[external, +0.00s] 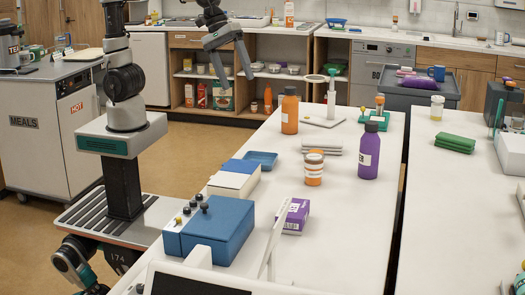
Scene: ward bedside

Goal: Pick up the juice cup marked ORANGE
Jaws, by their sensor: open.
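A small orange-and-white cup (314,174) with a pale band and a lid stands upright on the white table (345,240). Its marking is too small to read, so I cannot tell whether it says ORANGE. My gripper (238,82) hangs in the air at the upper middle, left of and farther back than the cup. Its two fingers point down and are apart, with nothing between them.
An orange bottle (290,112) stands behind the cup and a purple bottle (368,152) to its right. Grey folded cloths (322,145) lie between them. A blue tray (262,159) and a blue box (218,230) are to the left. The table's right front is clear.

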